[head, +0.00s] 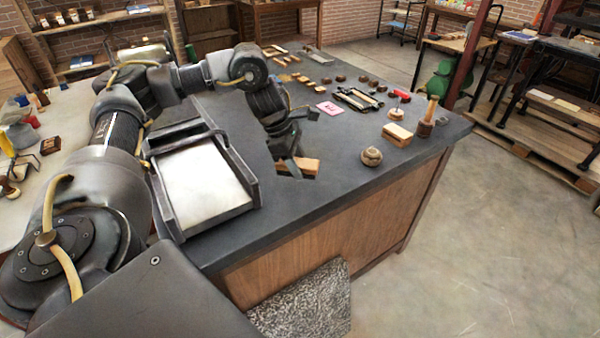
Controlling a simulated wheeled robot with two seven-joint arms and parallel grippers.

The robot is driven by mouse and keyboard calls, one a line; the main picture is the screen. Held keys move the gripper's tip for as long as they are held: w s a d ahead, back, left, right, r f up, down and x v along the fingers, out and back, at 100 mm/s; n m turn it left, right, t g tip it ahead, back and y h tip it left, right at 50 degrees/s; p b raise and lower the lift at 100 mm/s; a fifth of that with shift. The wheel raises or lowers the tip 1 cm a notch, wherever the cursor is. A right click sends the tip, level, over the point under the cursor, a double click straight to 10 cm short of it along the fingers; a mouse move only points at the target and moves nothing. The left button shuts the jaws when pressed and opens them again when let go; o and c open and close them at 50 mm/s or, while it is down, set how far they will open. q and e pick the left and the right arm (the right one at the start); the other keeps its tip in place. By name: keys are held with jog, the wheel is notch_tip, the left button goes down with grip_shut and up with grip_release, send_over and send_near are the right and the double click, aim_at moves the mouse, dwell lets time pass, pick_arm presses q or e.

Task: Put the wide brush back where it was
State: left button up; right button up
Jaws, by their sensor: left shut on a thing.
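The wide brush (310,166) appears as a light wooden block with a dark underside, low over the dark tabletop near its front edge. My left gripper (294,164) reaches down from above and is shut on it. The fingers cover part of the brush. I cannot tell whether the brush touches the tabletop. My right gripper is not in view.
A dark-framed press bed (252,200) with a pale plate lies left of the gripper. To the right are a round wooden knob (371,157), a wooden block (397,130) and a wooden mallet (427,120). A pink card (330,108) and several small blocks lie behind.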

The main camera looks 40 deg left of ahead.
aim_at(301, 183)
pick_arm(q)
jog(key=shift+w+f, duration=0.15)
jog(key=shift+w, duration=0.05)
jog(key=f, duration=0.2)
jog(key=f+p, duration=0.1)
jog(key=shift+w, duration=0.25)
jog(key=shift+f, duration=0.45)
jog(key=shift+f, duration=0.1)
jog(key=shift+f, duration=0.15)
jog(key=o, duration=0.9)
jog(key=shift+o, duration=0.2)
jog(key=shift+r, duration=0.25)
